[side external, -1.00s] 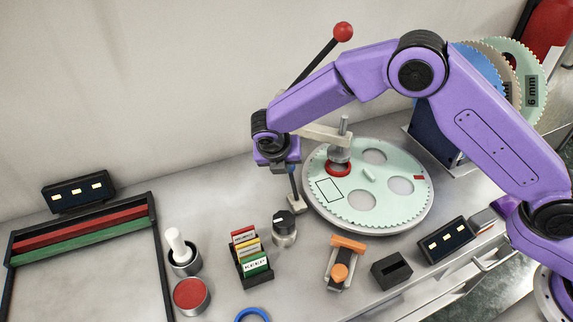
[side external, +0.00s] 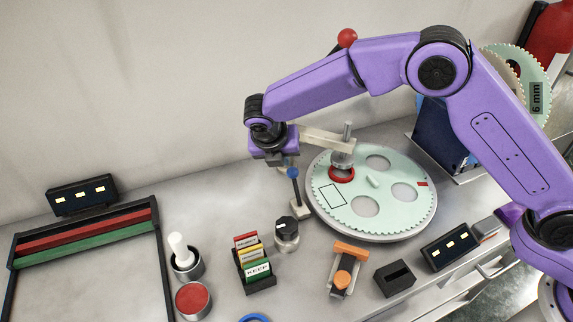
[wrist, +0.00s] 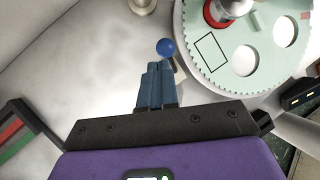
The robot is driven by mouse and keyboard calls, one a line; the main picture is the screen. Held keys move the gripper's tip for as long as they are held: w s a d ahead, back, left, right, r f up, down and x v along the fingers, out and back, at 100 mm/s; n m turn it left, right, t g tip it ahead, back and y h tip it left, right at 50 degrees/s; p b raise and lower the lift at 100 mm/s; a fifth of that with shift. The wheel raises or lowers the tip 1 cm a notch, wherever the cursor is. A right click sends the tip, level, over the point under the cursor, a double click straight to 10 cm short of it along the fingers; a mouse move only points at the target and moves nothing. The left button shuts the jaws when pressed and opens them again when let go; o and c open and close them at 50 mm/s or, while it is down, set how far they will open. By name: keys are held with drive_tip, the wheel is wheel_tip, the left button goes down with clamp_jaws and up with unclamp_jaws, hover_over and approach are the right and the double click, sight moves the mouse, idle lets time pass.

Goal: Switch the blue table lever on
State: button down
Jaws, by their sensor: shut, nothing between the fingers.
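The blue table lever, a dark rod with a blue ball knob (side external: 293,173), stands nearly upright on a small pale base (side external: 300,210) at the left edge of the round plate in the side view. In the wrist view its blue knob (wrist: 166,46) shows just beyond my fingertips. My gripper (wrist: 158,66) is shut and empty, its blue-grey fingers together. In the side view my gripper (side external: 284,164) is just above and left of the knob, its fingers mostly hidden behind the wrist. I cannot tell whether the fingertips touch the knob.
The pale green toothed plate (side external: 380,218) with round holes lies right of the lever. A black-topped knob (side external: 287,228) stands in front of it, beside a card holder (side external: 257,285). A red ball knob (side external: 347,38) shows behind my arm. Bare table lies left of the lever.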

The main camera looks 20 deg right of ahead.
drive_tip(key=v, duration=0.4)
drive_tip(key=shift+w+a+r, duration=0.1)
drive_tip(key=shift+w+r, duration=0.2)
drive_tip(key=shift+r, duration=0.1)
